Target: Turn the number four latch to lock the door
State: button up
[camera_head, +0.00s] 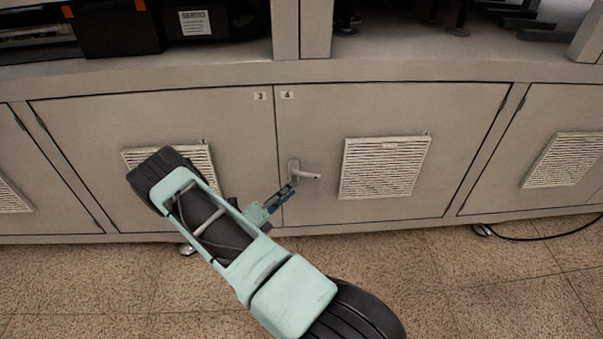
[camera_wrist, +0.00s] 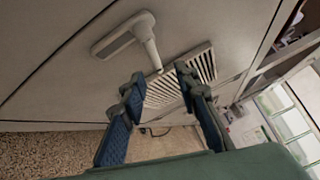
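The number four latch (camera_head: 308,175) is a grey lever handle on the left edge of the door marked 4 (camera_head: 320,120). Its lever points right, about level, in the head view. My gripper (camera_head: 291,184) is just below and left of the latch. In the wrist view the latch plate (camera_wrist: 118,38) and lever (camera_wrist: 149,45) show ahead of my gripper (camera_wrist: 158,80). The two blue-padded fingers are apart, with the lever's end between or just beyond their tips. I cannot tell whether they touch it. Door 4 looks flush with its frame.
Door 3 (camera_head: 240,130) stands closed to the left, partly hidden by my arm. A vent grille (camera_head: 384,167) sits right of the latch. A shelf above holds a black box (camera_head: 210,20). A cable (camera_head: 545,238) lies on the floor at right.

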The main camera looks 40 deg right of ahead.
aim_at(308, 176)
jog(key=x, duration=0.3)
jog(key=b+x, duration=0.1)
jog(key=x, duration=0.3)
jog(key=b+x, duration=0.1)
jog(key=x, duration=0.2)
jog(key=shift+d+f, duration=0.15)
jog(key=shift+f, duration=0.15)
jog(key=shift+c, duration=0.7)
grip_shut()
